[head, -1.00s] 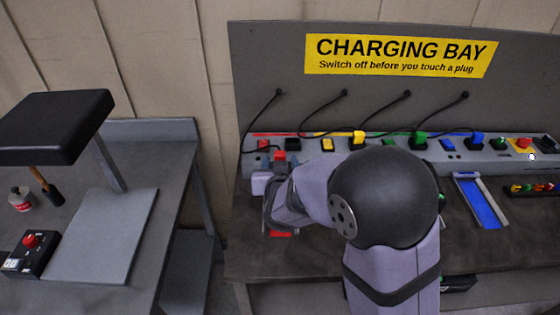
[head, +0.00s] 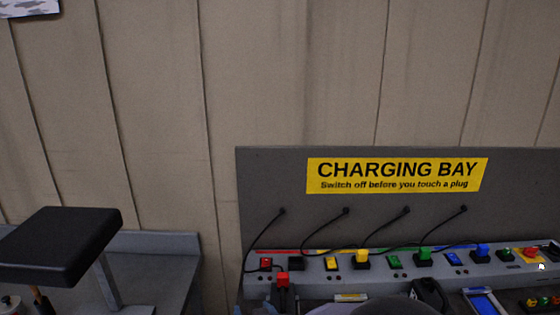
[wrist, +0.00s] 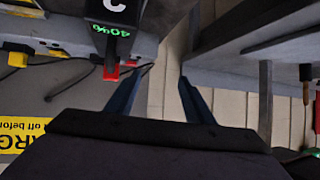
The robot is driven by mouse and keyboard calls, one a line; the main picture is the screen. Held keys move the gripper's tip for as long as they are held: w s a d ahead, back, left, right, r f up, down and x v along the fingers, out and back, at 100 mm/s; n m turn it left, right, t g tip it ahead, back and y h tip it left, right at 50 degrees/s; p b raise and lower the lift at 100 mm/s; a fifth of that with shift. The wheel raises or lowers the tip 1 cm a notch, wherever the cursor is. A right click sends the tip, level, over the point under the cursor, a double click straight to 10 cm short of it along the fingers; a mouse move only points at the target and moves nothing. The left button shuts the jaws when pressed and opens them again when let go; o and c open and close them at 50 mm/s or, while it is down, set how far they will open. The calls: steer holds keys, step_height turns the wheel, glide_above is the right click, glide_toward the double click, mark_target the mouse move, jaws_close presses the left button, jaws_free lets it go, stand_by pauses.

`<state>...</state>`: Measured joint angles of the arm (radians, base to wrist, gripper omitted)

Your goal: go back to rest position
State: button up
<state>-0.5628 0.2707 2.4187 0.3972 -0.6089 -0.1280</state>
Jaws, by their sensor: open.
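My gripper (wrist: 158,92) shows in the wrist view with its two dark blue fingers spread apart. No object shows between the fingertips. In the head view the gripper is out of frame; only the rounded top of my arm shows at the bottom edge. A black unit (wrist: 112,14) marked "C" and "40%" in green is at the top left of the wrist view, apart from the fingers. A red plug (head: 282,279) with a dark lower part is in front of the charging strip (head: 318,282) in the head view.
Yellow (head: 362,256), green (head: 424,253) and blue (head: 482,250) plugs stand on the strip below the charging bay sign (head: 397,174). A black padded stand (head: 62,243) is at the left. A gap separates the two benches.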

steer(key=s+d+f+g+h+b, duration=0.1)
steer(key=s+d+f+g, duration=0.1)
steer(key=s+d, duration=0.3)
steer(key=s+d+f+m+g+h+b, duration=0.1)
steer(key=s+d+f+g, duration=0.2)
steer(key=s+d, duration=0.1)
steer(key=s+d+f+g+b, duration=0.1)
steer(key=s+d+f+g, duration=0.1)
steer(key=s+d, duration=0.3)
steer(key=shift+s+d+f+g+h, duration=0.2)
steer(key=shift+d+g, duration=0.15)
steer(key=shift+d, duration=0.15)
steer(key=shift+s+d+f+g+h, duration=0.2)
steer(key=shift+d+g, duration=0.15)
steer(key=shift+d, duration=0.15)
steer(key=s+d+m+g, duration=0.1)
steer(key=s+d+g, duration=0.2)
steer(key=s+d, duration=0.2)
steer(key=shift+s+d+m+h+b, duration=0.25)
steer(key=shift+s+h+b, duration=0.2)
steer(key=shift+s, duration=0.75)
